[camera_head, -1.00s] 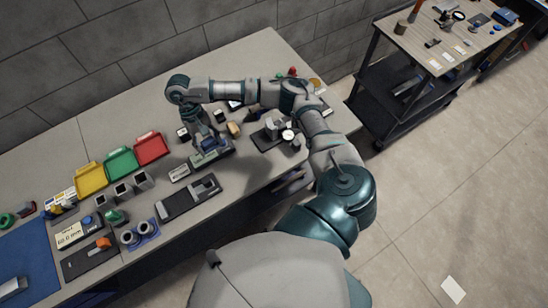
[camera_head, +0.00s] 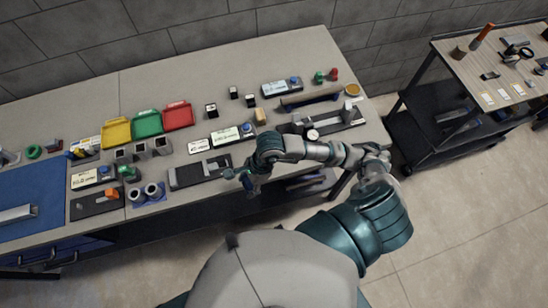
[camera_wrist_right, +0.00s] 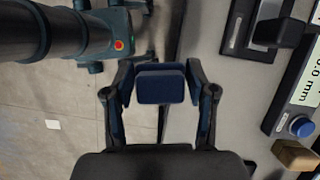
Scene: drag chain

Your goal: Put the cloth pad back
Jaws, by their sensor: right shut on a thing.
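My right gripper (camera_wrist_right: 160,90) is shut on the cloth pad (camera_wrist_right: 161,84), a small dark blue block-like pad held between its two fingers in the right wrist view. In the head view my right gripper (camera_head: 246,180) hangs at the front edge of the bench (camera_head: 75,98), just right of a black fixture (camera_head: 200,171). The pad is too small there to make out clearly. My left gripper is not in view.
A display unit with a blue knob (camera_head: 231,134) and a tan block (camera_head: 260,117) lie behind the gripper. A dial gauge stand (camera_head: 330,123) is to the right. Yellow (camera_head: 116,132), green (camera_head: 147,123) and red trays (camera_head: 178,115) sit left of centre. A cart (camera_head: 500,65) stands at right.

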